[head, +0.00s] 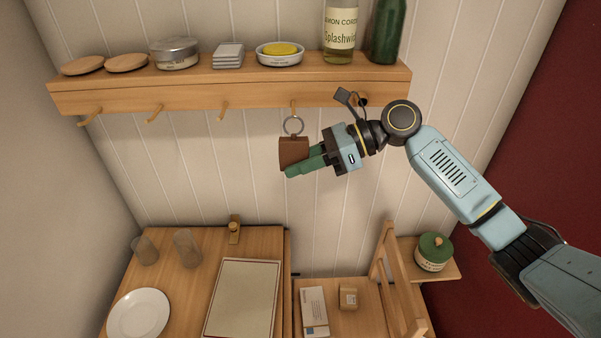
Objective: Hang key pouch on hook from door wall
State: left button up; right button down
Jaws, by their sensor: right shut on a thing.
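The brown key pouch (293,152) with a metal ring (293,125) at its top is at the wall, below the wooden shelf rail. My right gripper (304,163) has green fingers shut on the pouch's lower right part. The ring stands upright just under a wooden hook (293,108) on the rail. The ring's top overlaps the hook's lower end in the picture; I cannot tell whether it is around the hook or in front of it. More hooks (223,110) to the left are bare. My left gripper is not in view.
Below are a table with a plate (139,314), two glasses and a tray (243,298), a chair (395,285), and a green jar (434,251). The wall left of the pouch is clear.

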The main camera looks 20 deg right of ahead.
jog(key=shift+w+d+f+b, duration=0.15)
jog(key=shift+w+d+b, duration=0.1)
jog(key=shift+w+b, duration=0.8)
jog(key=shift+w+d+f+b, duration=0.1)
jog(key=shift+w+d+b, duration=0.15)
jog(key=shift+w+b, duration=0.7)
jog(key=shift+s, duration=0.1)
jog(key=shift+w+d+f+p, duration=0.2)
jog(key=shift+w+f+p, duration=0.3)
jog(key=shift+p, duration=0.6)
jog(key=c, duration=1.1)
grip_release()
jog(key=shift+o, duration=0.2)
